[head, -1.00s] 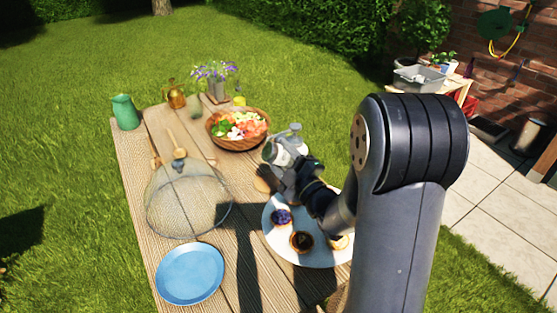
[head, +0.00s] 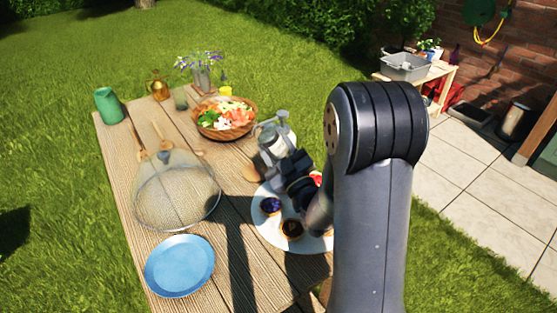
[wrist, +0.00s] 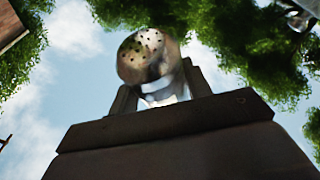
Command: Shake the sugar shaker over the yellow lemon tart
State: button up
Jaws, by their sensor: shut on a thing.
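My gripper (head: 282,158) is shut on the sugar shaker (head: 274,139), held above the far side of the white plate (head: 262,229). In the wrist view, the shaker's domed metal lid (wrist: 148,55) shows its holes toward the camera against the sky, so the lid seems to be tipped downward. The plate holds a blueberry tart (head: 271,205), a dark tart (head: 291,229) and something red (head: 316,178). I cannot make out the yellow lemon tart; my arm covers the plate's right part.
A bowl of salad (head: 226,118) stands behind the plate. A mesh food cover (head: 176,190) and a blue plate (head: 180,265) lie on the left. A green jug (head: 109,105), a brass pot (head: 158,84) and a flower vase (head: 202,78) stand at the back.

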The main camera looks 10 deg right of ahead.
aim_at(275, 131)
notch_tip(275, 131, up, 5)
jog(key=shift+s+f, duration=0.1)
jog(key=shift+s, duration=0.05)
jog(key=shift+w+f, duration=0.15)
jog(key=shift+f, duration=1.2)
jog(key=shift+w+f, duration=0.15)
jog(key=shift+f, duration=1.15)
jog(key=shift+s+r, duration=0.25)
jog(key=shift+w, duration=0.1)
